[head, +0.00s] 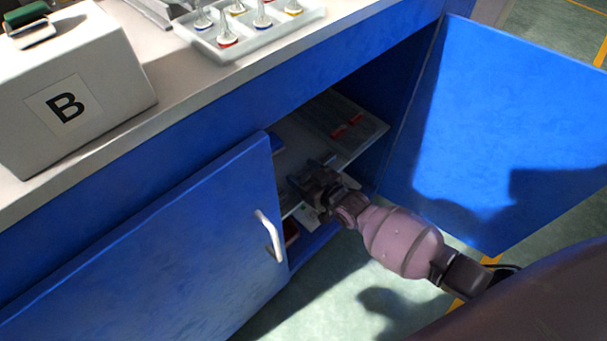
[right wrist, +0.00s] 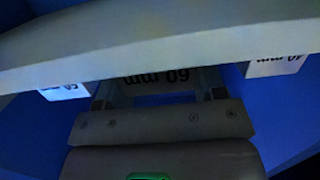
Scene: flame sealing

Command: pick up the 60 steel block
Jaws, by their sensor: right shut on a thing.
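The 60 steel block (right wrist: 157,78) shows in the right wrist view, its "60 mm" label upside down and partly covered by a pale shelf edge. My right gripper (right wrist: 160,97) has its two fingers on either side of this block and is shut on it. In the head view my right gripper (head: 312,180) reaches into the open blue cabinet, at the shelf; the block itself cannot be made out there. My left gripper is not in view.
A block labelled 40 mm (right wrist: 280,65) is to the right, and another labelled block (right wrist: 65,92) to the left. The pale shelf edge (right wrist: 160,42) crosses close by. The right cabinet door (head: 500,120) stands open; the left door (head: 170,235) flanks my arm.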

